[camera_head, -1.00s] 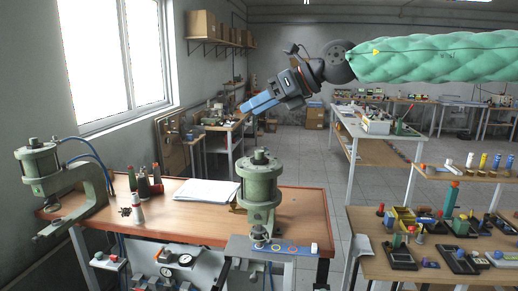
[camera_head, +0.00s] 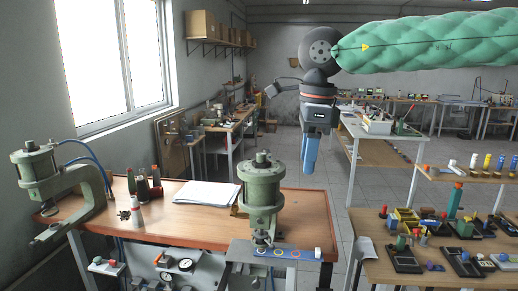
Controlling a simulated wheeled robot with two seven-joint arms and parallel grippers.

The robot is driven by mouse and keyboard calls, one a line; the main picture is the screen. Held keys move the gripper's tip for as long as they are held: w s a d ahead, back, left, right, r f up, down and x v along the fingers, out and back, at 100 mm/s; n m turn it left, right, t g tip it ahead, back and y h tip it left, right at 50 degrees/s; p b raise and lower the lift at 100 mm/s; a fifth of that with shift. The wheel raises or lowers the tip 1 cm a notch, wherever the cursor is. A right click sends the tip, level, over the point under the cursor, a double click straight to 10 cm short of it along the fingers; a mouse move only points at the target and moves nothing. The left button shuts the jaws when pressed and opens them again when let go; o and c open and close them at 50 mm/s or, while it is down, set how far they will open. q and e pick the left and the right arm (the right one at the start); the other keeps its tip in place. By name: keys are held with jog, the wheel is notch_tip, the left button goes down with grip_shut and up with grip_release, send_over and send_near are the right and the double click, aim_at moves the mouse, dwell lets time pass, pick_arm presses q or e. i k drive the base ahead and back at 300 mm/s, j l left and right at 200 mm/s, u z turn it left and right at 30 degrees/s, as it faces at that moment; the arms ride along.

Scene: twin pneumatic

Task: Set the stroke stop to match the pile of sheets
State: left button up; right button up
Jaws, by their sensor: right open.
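A green pneumatic press (camera_head: 261,190) stands at the front right of the wooden bench, with a knob on top. A second green press (camera_head: 45,180) with a C-shaped frame stands at the left end. White sheets (camera_head: 206,193) lie in a pile on the bench between them. My right gripper (camera_head: 309,170) hangs pointing down, to the right of and above the right press, apart from it. It holds nothing I can see; its blue fingers overlap in this view. Which part is the stroke stop is too small to tell. My left gripper is out of view.
A blue-grey plate with coloured rings and a white knob (camera_head: 318,253) juts from the bench front (camera_head: 190,232). Gauges (camera_head: 185,264) sit below. A wooden table (camera_head: 390,262) with many small items stands at the right. Floor shows between bench and table.

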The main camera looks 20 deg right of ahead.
aim_at(261, 157)
jog(key=i, duration=0.9)
